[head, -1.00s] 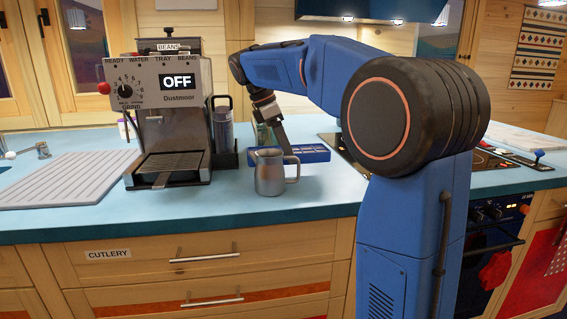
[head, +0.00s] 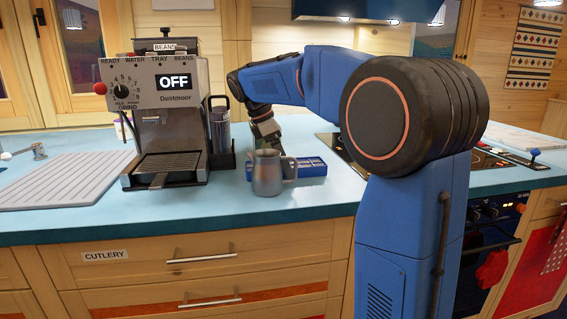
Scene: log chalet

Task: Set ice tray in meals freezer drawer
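The blue ice tray (head: 312,169) with pale compartments lies on the blue counter, just behind and to the right of a metal jug. The jug hides part of its left side. My gripper (head: 268,143) points down at the tray's left part, behind the jug. Its fingertips are hidden by the jug, so I cannot tell whether it is open or touches the tray. No freezer drawer can be made out in this view.
The metal jug (head: 268,173) stands close in front of my gripper. A grey coffee machine (head: 165,90) is to the left, with a ribbed drainboard (head: 65,180) beyond it. The counter front (head: 200,212) is mostly clear.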

